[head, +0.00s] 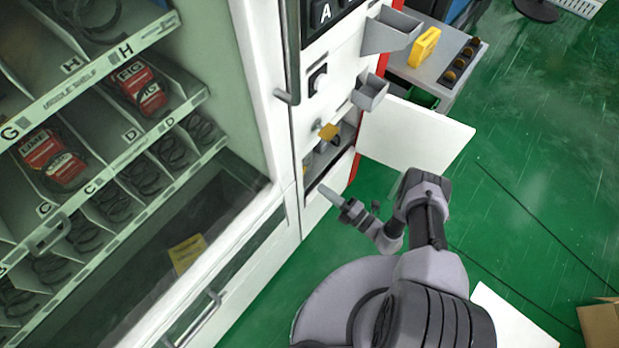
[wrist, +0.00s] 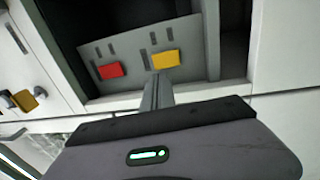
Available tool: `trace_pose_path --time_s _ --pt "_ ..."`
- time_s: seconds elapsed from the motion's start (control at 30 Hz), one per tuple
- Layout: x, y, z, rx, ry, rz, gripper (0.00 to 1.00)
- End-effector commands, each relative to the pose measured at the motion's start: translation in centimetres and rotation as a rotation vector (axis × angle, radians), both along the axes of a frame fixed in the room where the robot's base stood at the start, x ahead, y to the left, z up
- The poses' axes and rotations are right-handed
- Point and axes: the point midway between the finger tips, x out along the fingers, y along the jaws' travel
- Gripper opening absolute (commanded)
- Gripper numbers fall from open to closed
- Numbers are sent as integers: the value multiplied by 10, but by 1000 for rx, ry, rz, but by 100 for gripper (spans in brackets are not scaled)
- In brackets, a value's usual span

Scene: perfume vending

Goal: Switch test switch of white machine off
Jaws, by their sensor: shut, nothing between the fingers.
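The white machine (head: 290,110) stands at the left with a low compartment (head: 322,158) open. In the wrist view, a grey panel (wrist: 133,61) inside the compartment carries a red switch (wrist: 110,70) and, to its right, a yellow switch (wrist: 165,59). I cannot read which one is the test switch, nor tell their positions. My gripper (head: 328,194) is shut and empty, just outside the compartment. In the wrist view its fingers (wrist: 157,90) point at the panel, with the tips just below the yellow switch. I cannot tell whether they touch it.
The compartment's white door (head: 415,135) stands open to the right. A yellow piece (head: 328,131) sticks out above the opening. Grey trays (head: 370,92) jut from the machine's front. A grey table (head: 437,68) with a yellow object stands behind. The green floor at right is mostly clear.

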Motion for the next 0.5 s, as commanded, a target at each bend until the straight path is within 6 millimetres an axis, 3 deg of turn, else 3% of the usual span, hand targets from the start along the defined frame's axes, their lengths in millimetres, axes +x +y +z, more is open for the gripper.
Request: trace_pose_path --time_s 0.23,0.5 --pt "28 38 4 0 0 4 0" --pt "40 52 8 0 0 0 0"
